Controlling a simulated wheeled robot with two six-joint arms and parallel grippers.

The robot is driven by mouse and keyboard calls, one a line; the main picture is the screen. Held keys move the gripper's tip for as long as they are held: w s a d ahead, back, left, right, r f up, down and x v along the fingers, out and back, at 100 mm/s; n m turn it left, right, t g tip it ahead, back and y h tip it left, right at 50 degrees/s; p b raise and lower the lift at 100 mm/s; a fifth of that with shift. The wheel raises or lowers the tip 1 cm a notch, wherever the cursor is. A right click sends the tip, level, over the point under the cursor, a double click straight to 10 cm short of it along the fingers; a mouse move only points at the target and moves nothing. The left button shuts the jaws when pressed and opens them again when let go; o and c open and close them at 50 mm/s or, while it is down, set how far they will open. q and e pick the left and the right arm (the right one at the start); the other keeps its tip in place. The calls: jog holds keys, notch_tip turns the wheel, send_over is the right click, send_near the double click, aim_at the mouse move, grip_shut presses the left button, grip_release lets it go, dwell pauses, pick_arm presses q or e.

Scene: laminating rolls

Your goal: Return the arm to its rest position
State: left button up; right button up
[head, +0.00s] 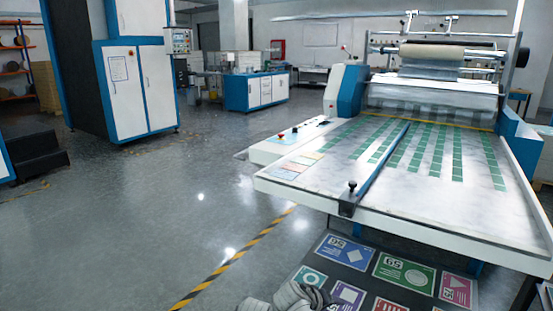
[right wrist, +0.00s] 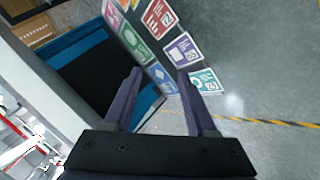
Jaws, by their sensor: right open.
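My right gripper (right wrist: 160,73) shows in the right wrist view with its two dark fingers apart and nothing between them. Beyond the fingers are grey floor and several coloured printed cards (right wrist: 183,50), apart from the fingertips. In the head view, a grey ribbed part of my own arm shows at the bottom edge, in front of the cards; no fingers can be made out there. My left gripper is not in view.
A laminating machine (head: 440,200) with a white bed and a roll (head: 447,50) stands at the right. A blue bar lies across its bed. Printed cards (head: 405,273) lie below its front edge. A striped floor line (head: 235,257) crosses open floor at left. Blue-white cabinets (head: 140,85) stand behind.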

jog(key=s+a+f+n+g+y, duration=0.1)
jog(key=s+a+f+g+y, duration=0.2)
jog(key=s+a, duration=0.3)
jog(key=s+a+f+n+g+y, duration=0.1)
jog(key=s+a+f+g+y, duration=0.25)
jog(key=s, duration=0.55)
pick_arm(q)
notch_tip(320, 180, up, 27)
jog(key=p, duration=2.6)
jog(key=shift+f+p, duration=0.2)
jog(key=shift+p, duration=0.15)
pick_arm(e)
notch_tip(320, 180, up, 27)
jog(key=shift+a+f+h, duration=0.2)
jog(key=shift+a+h, duration=0.1)
jog(key=shift+h, duration=0.05)
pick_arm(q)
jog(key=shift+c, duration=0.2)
pick_arm(e)
jog(key=shift+c, duration=0.3)
